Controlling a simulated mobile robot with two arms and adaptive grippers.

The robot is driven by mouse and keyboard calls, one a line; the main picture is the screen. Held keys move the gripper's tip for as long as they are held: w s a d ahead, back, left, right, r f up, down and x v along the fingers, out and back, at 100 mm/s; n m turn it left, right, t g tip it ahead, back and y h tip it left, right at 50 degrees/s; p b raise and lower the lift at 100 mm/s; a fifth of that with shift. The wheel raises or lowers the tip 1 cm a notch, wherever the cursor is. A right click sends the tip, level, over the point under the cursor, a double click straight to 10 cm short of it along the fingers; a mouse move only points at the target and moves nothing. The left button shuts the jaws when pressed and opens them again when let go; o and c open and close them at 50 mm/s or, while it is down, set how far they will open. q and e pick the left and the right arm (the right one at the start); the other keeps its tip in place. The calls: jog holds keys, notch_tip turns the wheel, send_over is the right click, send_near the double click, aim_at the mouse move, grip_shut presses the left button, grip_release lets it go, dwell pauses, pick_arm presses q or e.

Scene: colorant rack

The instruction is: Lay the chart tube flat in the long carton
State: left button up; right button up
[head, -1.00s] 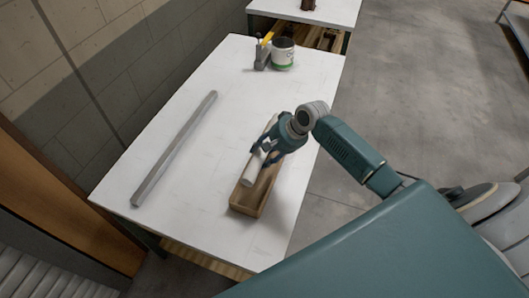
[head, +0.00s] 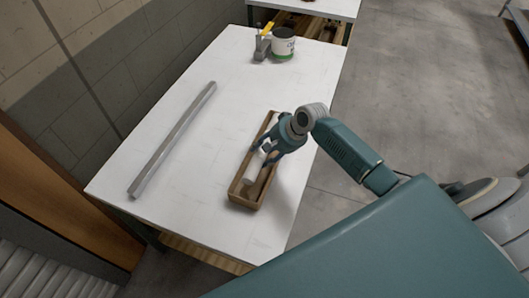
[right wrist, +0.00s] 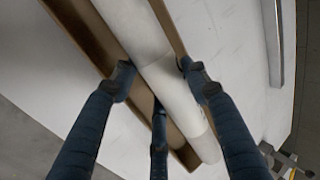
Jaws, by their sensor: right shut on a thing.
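The chart tube (head: 252,170) is a white cylinder, lying roughly along the long carton, a narrow brown open box (head: 243,203) on the white table. My right gripper (head: 266,153) is over the carton, shut on the tube. In the right wrist view the fingers (right wrist: 157,85) sit on both sides of the tube (right wrist: 145,40). There the tube is slightly skewed to the carton (right wrist: 85,28) and overlaps one wall near its lower end. I cannot tell if it touches the carton floor. My left gripper is not in view.
A long grey bar (head: 172,140) lies on the table (head: 215,140) to the left. A white and green can (head: 283,45) and a grey holder with a yellow-handled item (head: 262,47) stand at the far end. The table between bar and carton is clear.

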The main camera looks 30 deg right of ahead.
jog(key=o, duration=1.3)
jog(key=shift+c, duration=0.2)
jog(key=v, duration=1.2)
jog(key=shift+d, duration=0.1)
